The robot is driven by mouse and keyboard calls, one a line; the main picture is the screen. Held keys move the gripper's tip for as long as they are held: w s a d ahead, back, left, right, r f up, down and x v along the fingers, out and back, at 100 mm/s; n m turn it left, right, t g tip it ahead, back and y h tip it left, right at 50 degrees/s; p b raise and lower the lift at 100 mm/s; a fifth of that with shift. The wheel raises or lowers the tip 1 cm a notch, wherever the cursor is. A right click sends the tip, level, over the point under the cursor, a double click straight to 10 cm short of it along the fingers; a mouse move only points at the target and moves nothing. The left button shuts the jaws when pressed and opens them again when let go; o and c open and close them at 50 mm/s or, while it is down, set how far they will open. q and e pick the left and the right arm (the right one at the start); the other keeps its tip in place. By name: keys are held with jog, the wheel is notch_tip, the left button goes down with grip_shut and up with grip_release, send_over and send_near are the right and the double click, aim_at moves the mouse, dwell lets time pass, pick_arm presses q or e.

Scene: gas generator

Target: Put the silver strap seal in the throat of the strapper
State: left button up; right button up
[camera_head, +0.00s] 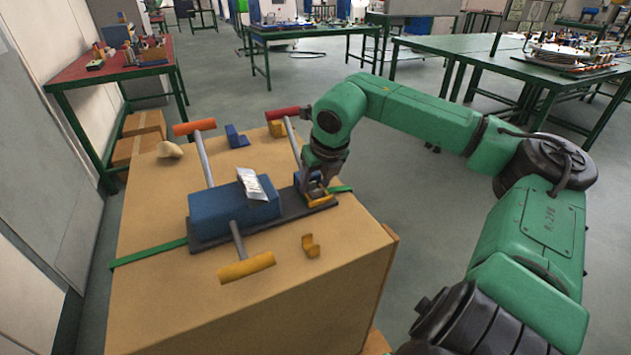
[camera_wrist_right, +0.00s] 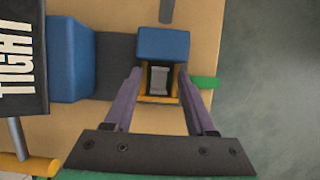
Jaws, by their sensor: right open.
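The strapper has a blue body (camera_head: 235,207) on a dark base plate and lies on a large cardboard box. Its throat (camera_wrist_right: 145,93), edged in yellow, is at the right end. The silver strap seal (camera_wrist_right: 159,80) shows as a small grey piece inside the throat; its seating depth cannot be told. In the head view the seal is hidden by my gripper. My right gripper (camera_head: 318,187) is over the throat. In the wrist view its two fingers (camera_wrist_right: 158,76) are spread, one on each side of the throat and seal. My left gripper is not in view.
The cardboard box (camera_head: 270,310) also carries a blue clip (camera_head: 236,137), a yellow clip (camera_head: 311,245) and a beige lump (camera_head: 170,149). The strapper's red (camera_head: 283,113), orange (camera_head: 194,126) and yellow (camera_head: 246,267) handles stick out. A green strap (camera_head: 150,252) runs under it.

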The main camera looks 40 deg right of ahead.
jog(key=v, duration=1.2)
jog(key=shift+r, duration=0.2)
